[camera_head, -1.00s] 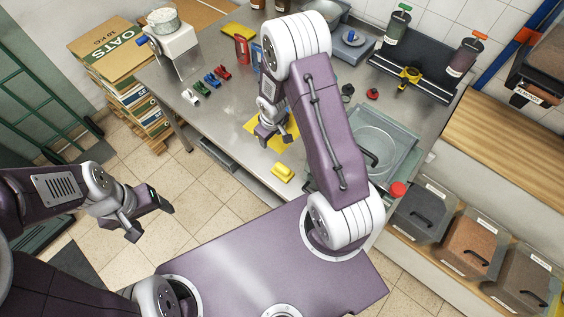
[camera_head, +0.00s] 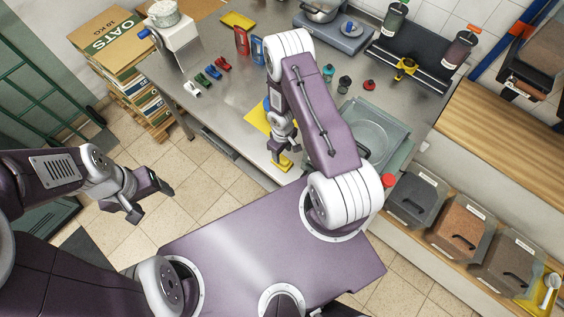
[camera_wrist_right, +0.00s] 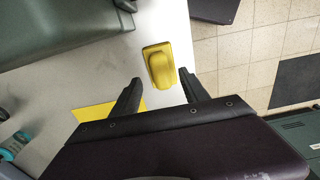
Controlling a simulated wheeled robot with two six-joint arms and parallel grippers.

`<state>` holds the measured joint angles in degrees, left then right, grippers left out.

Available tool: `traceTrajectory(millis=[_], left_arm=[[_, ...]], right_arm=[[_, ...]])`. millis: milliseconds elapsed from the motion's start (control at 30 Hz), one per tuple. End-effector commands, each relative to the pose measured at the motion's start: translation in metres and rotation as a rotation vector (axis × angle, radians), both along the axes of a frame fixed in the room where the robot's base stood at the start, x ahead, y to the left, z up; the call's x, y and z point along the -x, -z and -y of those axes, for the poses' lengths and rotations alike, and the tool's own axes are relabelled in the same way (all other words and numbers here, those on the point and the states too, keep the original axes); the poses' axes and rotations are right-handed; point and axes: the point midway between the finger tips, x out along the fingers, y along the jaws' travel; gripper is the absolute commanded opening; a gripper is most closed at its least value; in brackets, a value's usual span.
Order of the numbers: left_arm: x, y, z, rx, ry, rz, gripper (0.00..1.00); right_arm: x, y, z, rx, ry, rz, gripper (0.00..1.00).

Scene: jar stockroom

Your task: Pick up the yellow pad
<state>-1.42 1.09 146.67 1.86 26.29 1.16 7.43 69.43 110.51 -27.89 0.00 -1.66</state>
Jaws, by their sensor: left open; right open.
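The yellow pad (camera_head: 284,164), a small rounded block on a flat base, lies near the front edge of the steel table (camera_head: 222,120). It shows whole in the right wrist view (camera_wrist_right: 160,66). My right gripper (camera_head: 283,151) is open above the pad. In the right wrist view its fingertips (camera_wrist_right: 160,79) stand apart to either side of the pad's near end, and the jaw is empty. I cannot tell the height left between them. My left gripper (camera_head: 152,202) is open and empty over the floor, left of the table.
A flat yellow sheet (camera_head: 257,117) lies behind the right gripper, partly hidden by it. Toy cars (camera_head: 207,77) stand further left. A dark green item (camera_wrist_right: 60,25) shows beside the pad in the right wrist view.

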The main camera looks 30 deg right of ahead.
Motion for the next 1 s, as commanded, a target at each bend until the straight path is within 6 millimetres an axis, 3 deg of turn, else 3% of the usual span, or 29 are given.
traceTrajectory(millis=[200, 467, 667, 1000], left_arm=[[0.000, 0.041, 0.000, 0.000, 0.000, 0.000, 0.71], [0.000, 0.042, 0.000, 0.000, 0.000, 0.000, 0.71], [0.000, 0.042, 0.000, 0.000, 0.000, 0.000, 0.71], [0.000, 0.033, 0.000, 0.000, 0.000, 0.000, 0.71]], right_arm=[[-0.001, 0.047, -0.002, -0.001, -0.002, -0.001, 0.53], [-0.001, 0.047, -0.002, 0.000, 0.000, -0.001, 0.53], [-0.001, 0.046, -0.002, 0.000, -0.001, -0.001, 0.05], [-0.001, 0.037, -0.002, 0.000, -0.001, -0.001, 0.05]])
